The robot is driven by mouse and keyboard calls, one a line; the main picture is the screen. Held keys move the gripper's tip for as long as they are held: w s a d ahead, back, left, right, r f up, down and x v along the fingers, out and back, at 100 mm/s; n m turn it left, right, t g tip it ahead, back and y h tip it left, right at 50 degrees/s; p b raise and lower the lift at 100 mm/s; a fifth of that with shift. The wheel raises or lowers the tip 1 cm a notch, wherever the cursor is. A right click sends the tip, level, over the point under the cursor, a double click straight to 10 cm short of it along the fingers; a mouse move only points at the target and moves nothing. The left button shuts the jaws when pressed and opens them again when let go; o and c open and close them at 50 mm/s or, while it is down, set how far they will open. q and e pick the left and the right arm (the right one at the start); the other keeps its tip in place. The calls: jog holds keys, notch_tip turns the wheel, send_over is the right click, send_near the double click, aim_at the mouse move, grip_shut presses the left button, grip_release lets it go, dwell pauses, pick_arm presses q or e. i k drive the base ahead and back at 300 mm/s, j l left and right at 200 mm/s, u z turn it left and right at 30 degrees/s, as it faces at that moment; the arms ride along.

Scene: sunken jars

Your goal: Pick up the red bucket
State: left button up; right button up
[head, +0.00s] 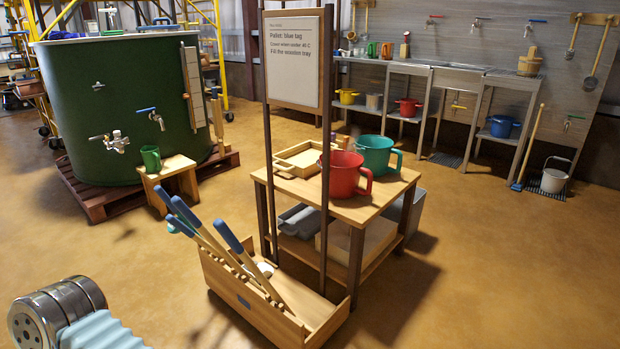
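A red bucket (407,106) stands on the low shelf under the sink counter at the back. A larger red vessel with a side handle (345,174) stands on the wooden table (362,213) in the middle; it looks like a jug or mug. A thin post of the sign partly crosses in front of it. Neither of my grippers is in view, and nothing touches either red vessel.
A teal jug (376,153) and a wooden tray (298,158) share the table. A sign (292,58) on posts and a wooden box (270,309) of blue-handled tools stand before it. Yellow (347,96) and blue (502,126) buckets sit under the counter.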

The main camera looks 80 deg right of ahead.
aim_at(346, 169)
jog(key=z, duration=3.05)
jog(key=i+l+u, duration=0.1)
jog(key=u, duration=1.05)
jog(key=i+l+u, duration=0.15)
jog(key=l+u, duration=0.2)
jog(key=l, duration=0.15)
jog(key=i+l+u, duration=0.1)
jog(key=l+u, duration=0.3)
jog(key=l, duration=0.15)
jog(key=l+u, duration=0.35)
jog(key=l, duration=0.2)
